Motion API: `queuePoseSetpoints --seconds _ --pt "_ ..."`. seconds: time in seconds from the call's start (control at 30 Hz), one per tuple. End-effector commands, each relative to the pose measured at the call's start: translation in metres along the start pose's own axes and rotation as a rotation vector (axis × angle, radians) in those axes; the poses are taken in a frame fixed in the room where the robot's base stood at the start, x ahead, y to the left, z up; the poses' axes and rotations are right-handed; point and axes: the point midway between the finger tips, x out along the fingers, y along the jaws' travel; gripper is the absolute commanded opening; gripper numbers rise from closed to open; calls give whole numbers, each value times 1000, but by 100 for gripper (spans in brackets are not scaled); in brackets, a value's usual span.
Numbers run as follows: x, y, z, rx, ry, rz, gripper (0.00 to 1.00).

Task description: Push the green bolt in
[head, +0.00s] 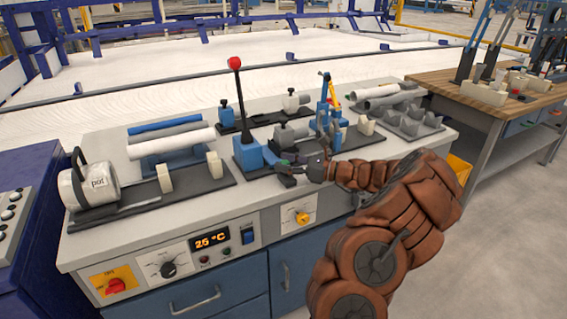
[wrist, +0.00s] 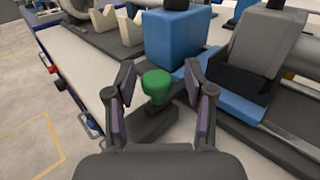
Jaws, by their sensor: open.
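The green bolt (wrist: 157,86) shows in the wrist view as a round green head on a short stem, at the near end of a dark block beside a blue housing (wrist: 174,40). My gripper (wrist: 160,80) is open, with one finger on each side of the bolt head; I cannot tell whether either finger touches it. In the head view my gripper (head: 300,172) is at the front of the blue fixture (head: 248,153) with the red-knobbed lever (head: 235,64). The bolt cannot be made out there, and how deep it sits is unclear.
A bench (head: 130,250) with a temperature display and knobs carries the fixture. Grey V-blocks with pipes (head: 410,120) are at right. A wooden table (head: 450,85) stands farther right.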

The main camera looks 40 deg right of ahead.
Motion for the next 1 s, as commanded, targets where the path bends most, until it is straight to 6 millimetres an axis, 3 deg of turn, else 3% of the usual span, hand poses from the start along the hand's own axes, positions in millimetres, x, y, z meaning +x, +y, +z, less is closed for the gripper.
queuePoseSetpoints --seconds 0.6,1.0 --pt "-100 -1 0 0 0 -2 54" --pt "-113 0 0 0 -1 1 54"
